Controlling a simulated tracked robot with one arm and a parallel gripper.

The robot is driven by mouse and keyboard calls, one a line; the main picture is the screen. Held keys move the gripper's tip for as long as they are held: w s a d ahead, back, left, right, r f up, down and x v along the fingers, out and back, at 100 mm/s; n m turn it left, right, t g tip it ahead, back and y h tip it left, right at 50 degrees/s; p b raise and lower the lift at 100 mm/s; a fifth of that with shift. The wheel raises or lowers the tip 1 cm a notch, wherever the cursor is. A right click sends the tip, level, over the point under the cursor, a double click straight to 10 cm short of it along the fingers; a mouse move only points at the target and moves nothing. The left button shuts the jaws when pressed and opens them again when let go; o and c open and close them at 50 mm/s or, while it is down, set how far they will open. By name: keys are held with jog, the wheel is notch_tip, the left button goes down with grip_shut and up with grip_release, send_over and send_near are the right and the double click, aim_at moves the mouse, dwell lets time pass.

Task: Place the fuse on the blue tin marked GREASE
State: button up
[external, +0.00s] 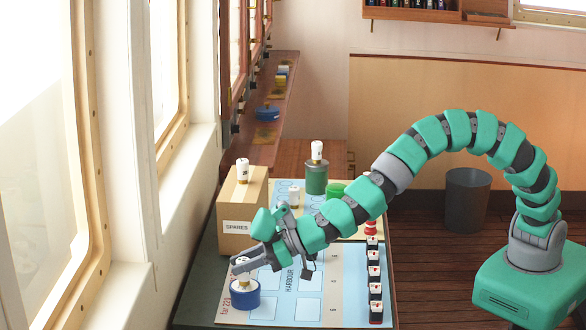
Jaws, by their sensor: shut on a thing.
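My gripper (241,266) is at the near left of the table, shut on a white fuse (243,283) with a gold-coloured base. The fuse is upright, and the fingers cover its middle. A low blue tin (245,299) is directly below it. The fuse's base overlaps the tin's top in the picture; I cannot tell whether it touches. No GREASE marking is readable on the tin. Similar white fuses stand on the SPARES carton (257,201), on a dark green tin (316,181) and on the board behind my gripper.
A printed harbour board (309,312) covers much of the table. A row of dark blocks (375,291) lines its right side. A green round thing (337,189) is partly behind my arm. A bin (467,199) stands on the floor behind. Windows run along the left.

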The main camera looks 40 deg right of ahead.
jog(key=shift+f, duration=0.2)
jog(key=o, duration=1)
jog(key=shift+r, duration=0.1)
jog(key=shift+v, duration=6)
